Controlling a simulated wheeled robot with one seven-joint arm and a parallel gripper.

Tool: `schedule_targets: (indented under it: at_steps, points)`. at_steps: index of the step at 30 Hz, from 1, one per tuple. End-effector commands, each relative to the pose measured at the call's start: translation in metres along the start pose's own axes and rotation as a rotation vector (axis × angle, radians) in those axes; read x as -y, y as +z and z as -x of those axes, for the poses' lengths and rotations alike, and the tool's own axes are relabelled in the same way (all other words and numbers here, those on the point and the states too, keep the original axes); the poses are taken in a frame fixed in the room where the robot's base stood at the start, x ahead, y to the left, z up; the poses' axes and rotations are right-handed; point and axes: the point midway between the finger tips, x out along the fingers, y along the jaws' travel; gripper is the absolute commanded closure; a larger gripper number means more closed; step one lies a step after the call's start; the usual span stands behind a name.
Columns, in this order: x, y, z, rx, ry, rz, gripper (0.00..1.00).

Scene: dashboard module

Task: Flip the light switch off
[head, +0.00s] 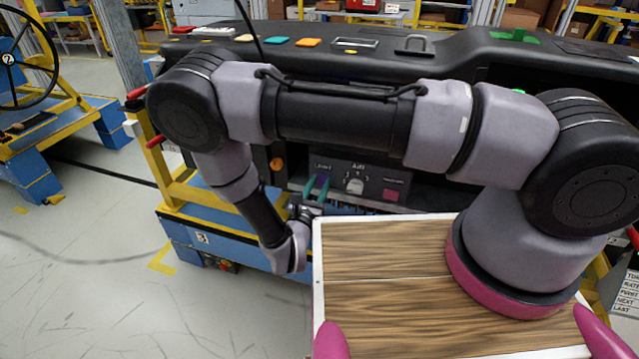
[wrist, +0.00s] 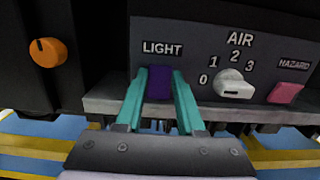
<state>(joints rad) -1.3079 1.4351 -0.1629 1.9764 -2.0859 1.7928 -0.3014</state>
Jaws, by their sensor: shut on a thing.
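The light switch (wrist: 160,84) is a small purple rocker under the word LIGHT on the dark dashboard panel (wrist: 205,40). My gripper (wrist: 161,76) has two teal fingers, one on each side of the switch, and is shut on it in the wrist view. In the head view my gripper (head: 316,184) reaches the left end of the panel, below the dashboard top. The switch is too small there to tell its position. I cannot tell which way the rocker is tilted.
A white AIR dial (wrist: 234,86) and a pink HAZARD button (wrist: 285,93) sit to the right of the switch. An orange knob (wrist: 48,51) is to the left. A grey ledge (wrist: 105,102) runs below the panel. A yellow frame (head: 185,190) stands at the left.

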Motion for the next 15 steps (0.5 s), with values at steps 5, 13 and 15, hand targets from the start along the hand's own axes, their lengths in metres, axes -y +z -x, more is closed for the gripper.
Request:
schedule_targets:
  at_steps: [5, 13, 15]
  points:
    - [-0.0002, -0.0061, 0.0023, 0.155, 0.008, 0.004, 1.00]
    - [-0.0002, -0.0086, 0.0025, 0.296, 0.004, 0.000, 1.00]
    - [0.0000, -0.0086, 0.0024, 0.307, 0.002, -0.001, 1.00]
